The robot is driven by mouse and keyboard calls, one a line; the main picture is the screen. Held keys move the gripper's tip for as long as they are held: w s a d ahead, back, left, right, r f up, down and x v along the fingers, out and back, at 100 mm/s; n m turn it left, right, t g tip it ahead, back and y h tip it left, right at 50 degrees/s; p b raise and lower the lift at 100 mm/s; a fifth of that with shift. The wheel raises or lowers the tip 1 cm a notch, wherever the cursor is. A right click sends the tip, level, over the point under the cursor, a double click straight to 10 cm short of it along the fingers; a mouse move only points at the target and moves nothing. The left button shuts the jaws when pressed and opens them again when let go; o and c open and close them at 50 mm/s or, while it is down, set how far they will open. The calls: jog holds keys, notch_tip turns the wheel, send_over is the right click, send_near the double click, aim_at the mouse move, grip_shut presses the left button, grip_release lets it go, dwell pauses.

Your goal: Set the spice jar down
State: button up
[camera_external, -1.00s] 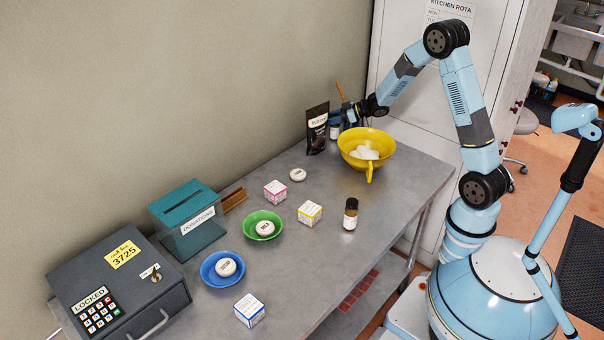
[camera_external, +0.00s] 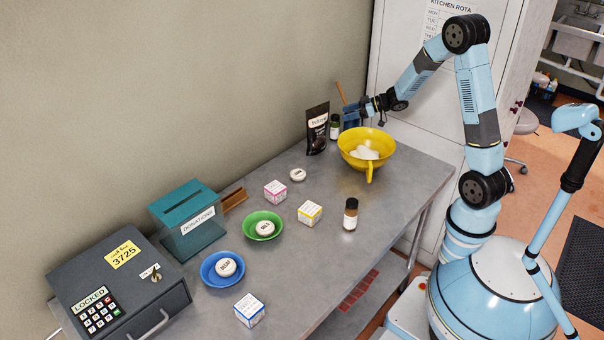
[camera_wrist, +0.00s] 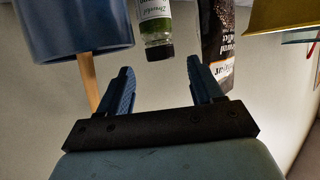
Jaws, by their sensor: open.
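A spice jar with a dark cap (camera_external: 335,127) stands upright at the back of the steel table, between the black pouch (camera_external: 318,130) and the blue crock (camera_external: 351,117). In the wrist view, which appears upside down, the jar (camera_wrist: 155,22) shows green contents, a pale label and its cap. My gripper (camera_external: 366,107) is above the table near the crock. In the wrist view my gripper (camera_wrist: 160,70) is open and empty, with its fingertips just short of the jar's cap and no finger touching it.
The yellow colander (camera_external: 352,140) with white contents stands close in front. A wooden handle (camera_wrist: 88,85) sticks out of the crock. A second dark-capped jar (camera_external: 350,214) stands near the table's front edge. Boxes, bowls, a donations box (camera_external: 187,218) and a locked safe (camera_external: 120,285) fill the left.

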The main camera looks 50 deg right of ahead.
jog(key=s+d+r+m+t+h, duration=0.1)
jog(key=s+d+r+m+h, duration=0.1)
jog(key=s+r+h, duration=0.45)
jog(key=s+d+r+m+h, duration=0.2)
jog(key=s+r+m+h, duration=0.15)
jog(key=r, duration=0.55)
jog(key=s+a+g+y, duration=0.1)
jog(key=s+a+g, duration=0.2)
jog(key=s, duration=1.1)
jog(key=s+a+m+g+y, duration=0.1)
jog(key=s+a+g, duration=0.2)
jog(key=s+a, duration=0.4)
jog(key=s, duration=0.7)
jog(key=shift+s+r, duration=0.15)
jog(key=shift+r, duration=0.1)
jog(key=shift+d+m, duration=0.1)
jog(key=shift+m, duration=0.15)
